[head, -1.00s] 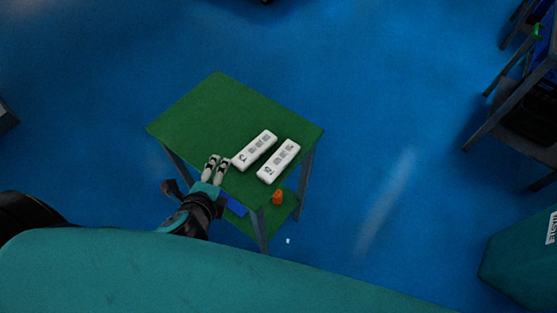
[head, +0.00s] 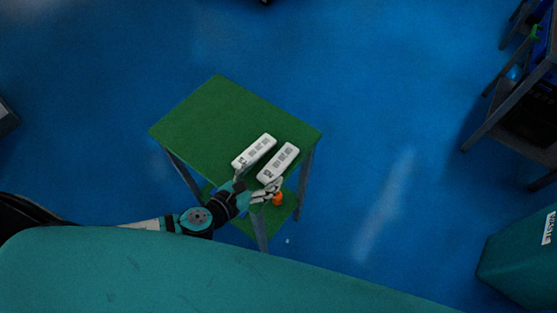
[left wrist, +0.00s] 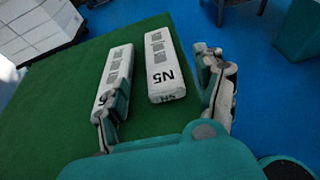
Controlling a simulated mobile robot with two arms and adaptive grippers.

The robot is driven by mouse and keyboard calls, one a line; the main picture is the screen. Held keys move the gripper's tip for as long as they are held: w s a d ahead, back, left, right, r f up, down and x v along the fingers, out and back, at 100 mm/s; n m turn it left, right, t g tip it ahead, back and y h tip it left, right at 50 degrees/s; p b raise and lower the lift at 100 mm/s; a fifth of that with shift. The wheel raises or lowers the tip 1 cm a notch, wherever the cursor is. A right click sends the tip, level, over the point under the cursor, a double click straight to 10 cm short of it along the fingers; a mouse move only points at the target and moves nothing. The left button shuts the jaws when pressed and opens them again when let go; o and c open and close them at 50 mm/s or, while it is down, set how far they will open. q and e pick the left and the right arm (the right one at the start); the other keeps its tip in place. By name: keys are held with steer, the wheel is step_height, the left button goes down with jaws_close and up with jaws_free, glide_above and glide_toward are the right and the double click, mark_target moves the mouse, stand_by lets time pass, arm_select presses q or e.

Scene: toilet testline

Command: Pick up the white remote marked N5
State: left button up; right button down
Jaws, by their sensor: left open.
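The white remote marked N5 (left wrist: 164,66) lies on the green table in the left wrist view, its marked end toward me. In the head view it is the right one of two white remotes (head: 279,162). The other white remote (left wrist: 115,72) lies to its left; its marking is partly hidden by a finger, and it also shows in the head view (head: 254,151). My left gripper (left wrist: 166,98) is open and empty, its fingers spread either side of the N5 remote's near end. In the head view the left gripper (head: 266,190) is at the table's near corner. My right gripper is not in view.
The green table (head: 215,115) has free room at its back and left. An orange object (head: 278,199) is on the lower shelf. A teal waste bin (head: 525,255) stands at the right, and a dark shelf or bench (head: 525,125) at the far right.

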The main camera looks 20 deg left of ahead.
mark_target(279, 162)
arm_select(q)
steer(key=shift+x, duration=1)
steer(key=shift+r+p+x, duration=0.2)
steer(key=shift+p+x, duration=0.15)
steer(key=shift+x, duration=1)
steer(key=shift+r+p+x, duration=0.15)
steer(key=shift+p+x, duration=0.15)
steer(key=shift+x, duration=1.1)
steer(key=shift+d, duration=0.1)
